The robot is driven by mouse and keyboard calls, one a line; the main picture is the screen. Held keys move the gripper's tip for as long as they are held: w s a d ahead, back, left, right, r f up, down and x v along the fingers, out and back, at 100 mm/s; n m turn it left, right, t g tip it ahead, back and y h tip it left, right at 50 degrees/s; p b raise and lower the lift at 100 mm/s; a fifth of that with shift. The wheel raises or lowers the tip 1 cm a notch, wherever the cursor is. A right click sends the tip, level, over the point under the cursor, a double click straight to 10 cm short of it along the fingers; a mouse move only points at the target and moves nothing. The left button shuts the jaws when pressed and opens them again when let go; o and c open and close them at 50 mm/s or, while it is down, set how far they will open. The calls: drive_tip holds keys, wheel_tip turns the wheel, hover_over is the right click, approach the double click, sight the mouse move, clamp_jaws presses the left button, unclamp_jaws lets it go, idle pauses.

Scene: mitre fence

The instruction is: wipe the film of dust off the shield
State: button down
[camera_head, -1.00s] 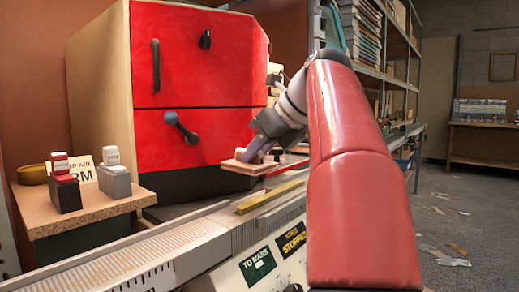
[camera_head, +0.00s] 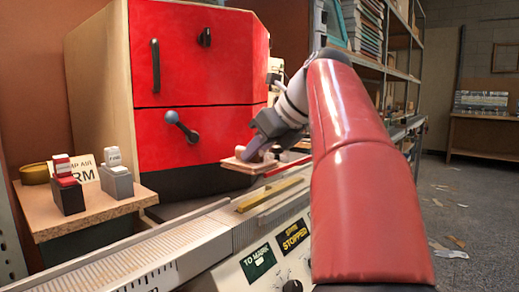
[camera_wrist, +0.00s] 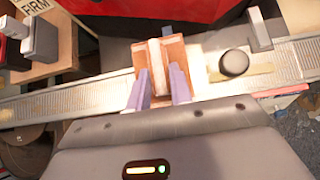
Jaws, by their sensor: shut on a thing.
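My gripper (camera_wrist: 158,88) is shut on the upright grip of a flat, wood-coloured block (camera_wrist: 173,52). In the head view the block (camera_head: 246,165) is held about level, in front of the lower right of a red-fronted cabinet (camera_head: 220,60). The finger ends are partly hidden there by the wrist. I cannot tell for certain which surface is the shield. The red front has an upper and a lower panel with dark handles, and faint paler patches show on it. Whether the block touches the red front is unclear. The block's underside is hidden.
A long ribbed metal fence (camera_head: 150,252) runs below, with a yellow bar (camera_head: 268,195) on it and a control panel (camera_head: 272,262) in front. A small wooden stand (camera_head: 95,212) at left holds two stamp-like blocks and a card. Shelving stands behind my arm.

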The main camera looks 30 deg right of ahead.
drive_tip(key=shift+r, duration=0.1)
wheel_tip(320, 180, up, 6)
drive_tip(key=shift+d+r, duration=0.1)
drive_tip(key=shift+r, duration=0.35)
